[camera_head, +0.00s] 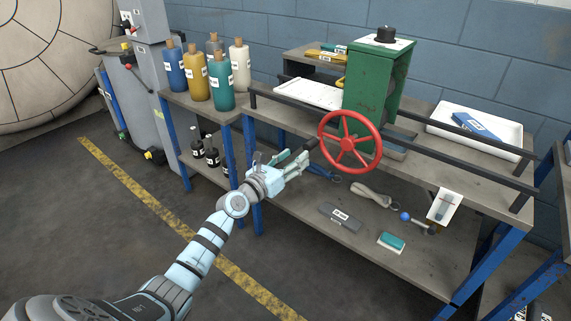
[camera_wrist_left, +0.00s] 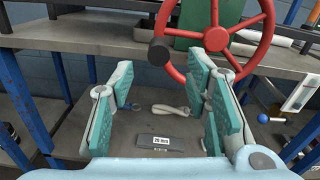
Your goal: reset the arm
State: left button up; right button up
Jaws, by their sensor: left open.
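My left arm reaches from the lower left in the head view. Its gripper (camera_head: 300,158) is in front of the workbench, left of the red handwheel (camera_head: 349,142) on the green box (camera_head: 376,85). In the left wrist view the gripper (camera_wrist_left: 165,100) has its teal-padded fingers spread, with nothing between them. The red handwheel also shows there (camera_wrist_left: 215,40), beyond the fingers, with its dark handle knob (camera_wrist_left: 160,51) near them. I cannot tell whether a finger touches the wheel. My right gripper does not show.
The workbench (camera_head: 430,170) has black rails and a white tray (camera_head: 473,130) holding a blue item. Several bottles (camera_head: 220,80) stand at left. The lower shelf holds a grey block (camera_head: 340,217) and a teal block (camera_head: 391,241). The floor (camera_head: 90,225) at left is clear.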

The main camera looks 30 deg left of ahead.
pick_arm(q)
jog(key=s, duration=0.4)
jog(key=shift+s+a, duration=0.1)
jog(key=shift+a, duration=0.15)
